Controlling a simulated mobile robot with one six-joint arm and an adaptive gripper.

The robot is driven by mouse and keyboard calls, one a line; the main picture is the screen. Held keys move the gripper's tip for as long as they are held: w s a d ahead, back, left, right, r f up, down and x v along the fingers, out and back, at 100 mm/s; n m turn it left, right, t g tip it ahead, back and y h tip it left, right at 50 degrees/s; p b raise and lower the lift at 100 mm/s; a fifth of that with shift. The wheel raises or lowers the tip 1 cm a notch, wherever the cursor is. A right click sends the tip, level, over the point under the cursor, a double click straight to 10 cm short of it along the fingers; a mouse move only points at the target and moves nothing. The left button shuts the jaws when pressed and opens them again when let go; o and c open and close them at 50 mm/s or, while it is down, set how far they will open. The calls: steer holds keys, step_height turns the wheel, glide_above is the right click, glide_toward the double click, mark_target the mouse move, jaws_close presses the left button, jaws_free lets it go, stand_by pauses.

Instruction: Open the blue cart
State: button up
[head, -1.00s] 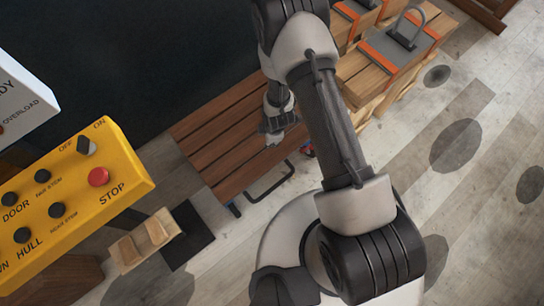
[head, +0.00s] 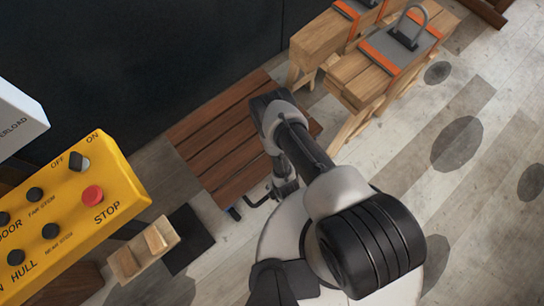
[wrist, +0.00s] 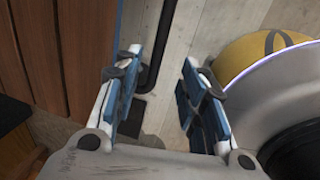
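The cart has a brown slatted wooden top (head: 225,140) and a small blue part (head: 234,213) at its lower corner. A thin black bar handle (head: 258,202) sticks out from its near side. In the wrist view, the wooden boards (wrist: 75,50) and a blue edge lie to the left, and the black handle (wrist: 155,45) runs between the finger tips. My gripper (head: 286,189) is beside the handle, partly hidden by my arm. The wrist view shows its two blue-padded fingers (wrist: 160,75) apart, with nothing clamped. Whether they touch the handle, I cannot tell.
A yellow control box (head: 75,215) with a red stop button is at left, below a white box (head: 18,120). Wooden trestles (head: 365,80) stand behind the cart at upper right. A small wooden piece (head: 143,250) is at lower left. Floor at right is clear.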

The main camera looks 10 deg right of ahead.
steer(key=f+b, duration=0.1)
steer(key=f, duration=0.2)
steer(key=w+a+f+b, duration=0.1)
steer(key=f+b, duration=0.1)
steer(key=f, duration=0.2)
steer(key=w+f+b, duration=0.1)
steer(key=f+b, duration=0.1)
steer(key=f, duration=0.2)
steer(key=shift+a+f, duration=0.15)
steer(key=shift+f, duration=0.05)
steer(key=shift+c, duration=0.2)
jaws_close()
